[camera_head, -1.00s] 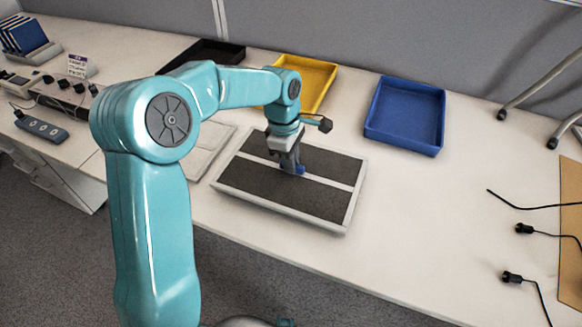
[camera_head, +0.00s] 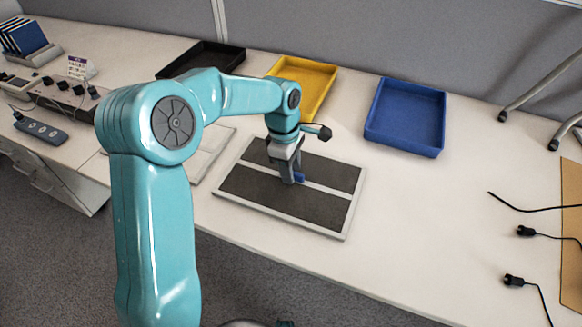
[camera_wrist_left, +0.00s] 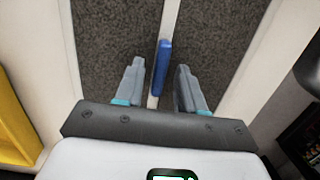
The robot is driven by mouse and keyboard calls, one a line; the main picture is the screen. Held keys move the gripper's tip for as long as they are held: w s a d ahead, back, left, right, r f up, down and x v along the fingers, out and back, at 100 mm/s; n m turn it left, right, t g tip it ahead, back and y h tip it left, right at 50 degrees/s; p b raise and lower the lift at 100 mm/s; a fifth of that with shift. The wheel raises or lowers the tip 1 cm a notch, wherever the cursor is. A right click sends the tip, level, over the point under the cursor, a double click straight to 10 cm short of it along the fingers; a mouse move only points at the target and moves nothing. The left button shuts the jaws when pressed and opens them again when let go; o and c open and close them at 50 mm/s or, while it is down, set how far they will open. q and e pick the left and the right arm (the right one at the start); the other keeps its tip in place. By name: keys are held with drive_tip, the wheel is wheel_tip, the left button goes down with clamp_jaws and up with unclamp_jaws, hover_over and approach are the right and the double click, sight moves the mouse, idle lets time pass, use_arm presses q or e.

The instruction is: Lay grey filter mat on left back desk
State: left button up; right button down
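The grey filter mat (camera_head: 318,205) is a dark speckled panel with a pale frame and a pale middle bar. It lies flat on the white desk (camera_head: 430,230), near its front edge. A small blue handle (camera_wrist_left: 161,66) stands on the middle bar. My left gripper (camera_head: 291,178) is low over the middle of the mat. In the left wrist view its two fingers are spread, one on each side of the blue handle, with a gap on both sides. My right gripper is not in view.
Black (camera_head: 203,58), yellow (camera_head: 318,72) and blue (camera_head: 405,117) trays stand along the back. A pale flat panel (camera_head: 208,150) lies left of the mat. A control box (camera_head: 70,98) and power strip (camera_head: 40,128) are far left. Black cables (camera_head: 527,231) lie right. Desk between mat and cables is clear.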

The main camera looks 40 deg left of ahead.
use_arm(q)
wheel_tip(320, 180, up, 12)
drive_tip(key=a+p, duration=0.1)
drive_tip(key=p, duration=0.1)
drive_tip(key=shift+s+a, duration=0.2)
drive_tip(key=shift+f, duration=0.1)
idle(0.3)
